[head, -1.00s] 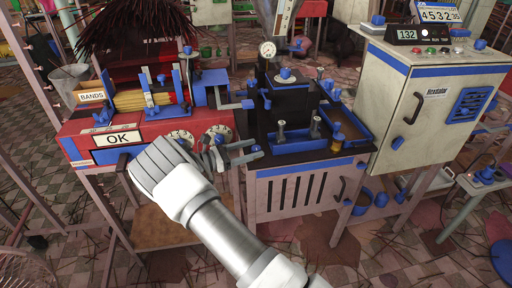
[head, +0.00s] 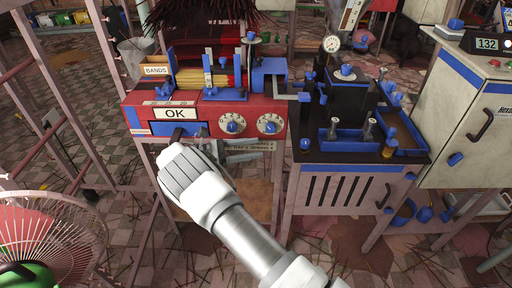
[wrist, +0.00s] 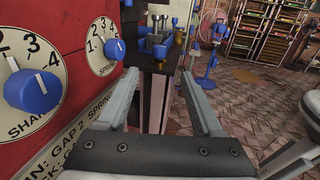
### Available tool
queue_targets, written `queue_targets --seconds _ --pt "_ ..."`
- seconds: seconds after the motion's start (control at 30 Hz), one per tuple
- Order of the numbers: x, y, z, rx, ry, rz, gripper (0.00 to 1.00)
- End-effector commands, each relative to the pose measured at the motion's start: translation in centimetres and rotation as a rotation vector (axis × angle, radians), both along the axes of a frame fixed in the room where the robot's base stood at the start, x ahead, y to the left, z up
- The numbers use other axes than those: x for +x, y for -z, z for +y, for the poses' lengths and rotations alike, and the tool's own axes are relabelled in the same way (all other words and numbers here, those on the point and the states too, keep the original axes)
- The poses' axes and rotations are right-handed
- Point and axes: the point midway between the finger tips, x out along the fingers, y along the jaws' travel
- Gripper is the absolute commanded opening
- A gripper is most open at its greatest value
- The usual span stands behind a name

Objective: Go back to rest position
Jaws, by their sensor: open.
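My gripper (wrist: 162,100) is open and empty in the wrist view, its two grey fingers spread apart. In the head view my white arm reaches up from the bottom, and the gripper is mostly hidden behind the wrist, in front of the red machine (head: 190,143). The machine's front has an OK sign (head: 176,113) and two dials with blue knobs (head: 232,126). In the wrist view the dials (wrist: 32,90) are close on the left, apart from the fingers.
A dark-topped cabinet (head: 345,190) with blue trays and a gauge (head: 332,43) stands right of the red machine. A cream cabinet (head: 470,110) is farther right. A wire fan (head: 45,235) is at lower left. The tiled floor has open patches strewn with sticks.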

Motion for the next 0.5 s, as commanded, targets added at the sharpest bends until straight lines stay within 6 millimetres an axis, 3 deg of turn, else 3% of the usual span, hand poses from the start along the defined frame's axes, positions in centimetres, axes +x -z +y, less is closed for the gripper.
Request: queue_targets --seconds 0.33,0.5 --pt "0.0 -0.1 -0.1 0.002 0.001 -0.001 0.68" --pt "0.3 -1.8 -1.7 0.075 0.044 -0.022 0.68"
